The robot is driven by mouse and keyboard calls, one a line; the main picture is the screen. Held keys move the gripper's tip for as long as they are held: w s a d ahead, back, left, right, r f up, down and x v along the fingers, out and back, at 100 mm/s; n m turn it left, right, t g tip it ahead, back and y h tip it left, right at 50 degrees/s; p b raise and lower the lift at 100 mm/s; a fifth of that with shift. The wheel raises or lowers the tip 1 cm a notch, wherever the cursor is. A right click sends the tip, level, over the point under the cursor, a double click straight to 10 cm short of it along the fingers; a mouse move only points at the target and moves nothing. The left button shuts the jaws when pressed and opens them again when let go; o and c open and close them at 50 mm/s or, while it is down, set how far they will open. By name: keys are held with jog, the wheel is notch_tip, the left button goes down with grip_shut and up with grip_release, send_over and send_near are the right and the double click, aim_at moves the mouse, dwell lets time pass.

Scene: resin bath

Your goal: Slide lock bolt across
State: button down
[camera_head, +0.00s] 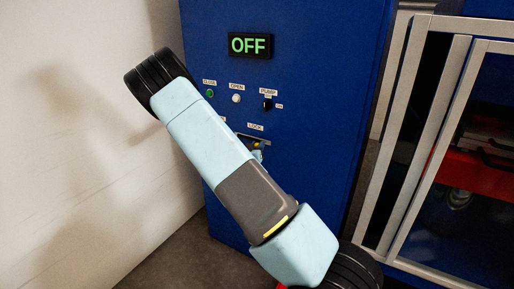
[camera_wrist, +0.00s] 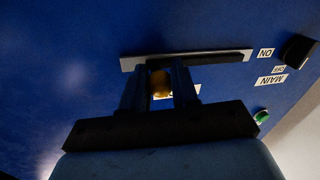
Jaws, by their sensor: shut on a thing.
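The lock bolt's yellow knob (camera_wrist: 160,83) stands between the two dark fingers of my gripper (camera_wrist: 160,92) in the wrist view. My gripper is shut on it. Behind it a long grey metal lock plate (camera_wrist: 222,58) lies along the blue panel; the knob is left of its middle in this view. In the head view the lock plate (camera_head: 263,138) shows only in part below the LOCK label (camera_head: 256,127). My gripper (camera_head: 257,148) is small there and mostly hidden by my arm.
The blue cabinet (camera_head: 330,60) carries an OFF display (camera_head: 249,45), a green button (camera_head: 210,93), a white button (camera_head: 236,99) and a black pump switch (camera_head: 267,104). A black main knob (camera_wrist: 298,50) is right of the plate. A framed glass door (camera_head: 420,150) stands right; a white wall is left.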

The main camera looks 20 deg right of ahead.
aim_at(252, 137)
dwell(0.3)
jog(key=w+a, duration=0.1)
jog(key=w, duration=0.1)
jog(key=w+a, duration=0.2)
jog(key=c, duration=0.9)
grip_release()
jog(key=shift+s, duration=0.1)
jog(key=v, duration=1.3)
jog(key=shift+s+a, duration=0.2)
jog(key=shift+s, duration=0.05)
